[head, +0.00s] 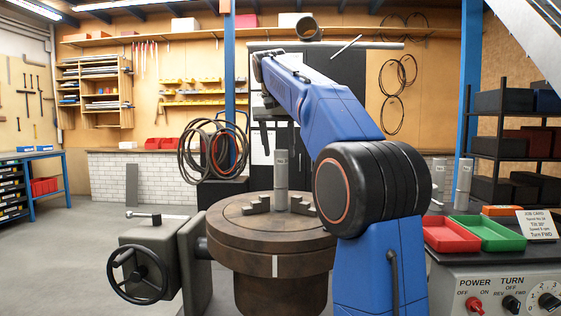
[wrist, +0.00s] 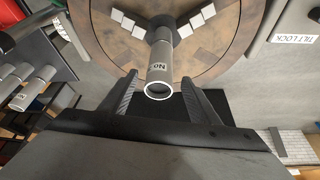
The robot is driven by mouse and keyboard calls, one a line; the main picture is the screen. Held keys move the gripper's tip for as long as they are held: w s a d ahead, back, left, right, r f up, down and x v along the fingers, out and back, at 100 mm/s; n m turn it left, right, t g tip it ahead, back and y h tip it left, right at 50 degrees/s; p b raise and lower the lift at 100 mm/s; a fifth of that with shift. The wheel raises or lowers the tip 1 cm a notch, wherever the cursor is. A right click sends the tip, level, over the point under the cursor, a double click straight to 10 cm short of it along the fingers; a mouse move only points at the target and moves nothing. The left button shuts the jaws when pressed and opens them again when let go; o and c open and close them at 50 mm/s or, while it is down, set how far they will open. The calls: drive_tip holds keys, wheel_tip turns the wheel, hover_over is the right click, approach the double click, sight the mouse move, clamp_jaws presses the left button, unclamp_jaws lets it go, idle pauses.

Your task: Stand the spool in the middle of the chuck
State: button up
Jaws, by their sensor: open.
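A grey spool (head: 281,170) stands upright among the stepped jaws at about the middle of the round brown chuck (head: 268,238). In the wrist view the spool (wrist: 160,62) shows its open, white-rimmed top end, with its lower part going down to the chuck (wrist: 106,40). My gripper (wrist: 160,88) is open, with one dark finger on each side of the spool's top end. A gap shows between each finger and the spool. In the head view my gripper is above the chuck, partly hidden by my blue arm.
More grey spools (head: 462,183) stand on the bench at the right, beside a red tray (head: 449,250) and a green tray (head: 490,247). A control panel (head: 505,290) is in front. A handwheel (head: 140,274) sits left of the chuck. Open floor lies further left.

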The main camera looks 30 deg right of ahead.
drive_tip(key=v, duration=0.5)
drive_tip(key=shift+r, duration=0.2)
drive_tip(key=shift+s+a, duration=0.1)
drive_tip(key=s+a+f+n, duration=0.1)
drive_tip(key=s+a+f, duration=0.2)
drive_tip(key=s+f, duration=0.2)
drive_tip(key=s+a+f+n+y, duration=0.1)
drive_tip(key=s+a+f+n, duration=0.1)
drive_tip(key=s+f, duration=0.4)
drive_tip(key=s+a+f+n+t, duration=0.1)
drive_tip(key=s+a+f+n, duration=0.1)
drive_tip(key=s+a+f, duration=0.2)
drive_tip(key=shift+s+a+f+y, duration=0.15)
drive_tip(key=shift+s+f+y, duration=0.15)
drive_tip(key=shift+s+f, duration=0.65)
drive_tip(key=s+a+f+n, duration=0.1)
drive_tip(key=s+a+f, duration=0.1)
drive_tip(key=s+f, duration=0.4)
drive_tip(key=s+a+f+n+y, duration=0.1)
drive_tip(key=s+a+f, duration=0.1)
drive_tip(key=s+f, duration=0.5)
drive_tip(key=s+a+f+n, duration=0.2)
drive_tip(key=s+f, duration=0.4)
drive_tip(key=f, duration=1)
drive_tip(key=shift+s+t+y, duration=0.3)
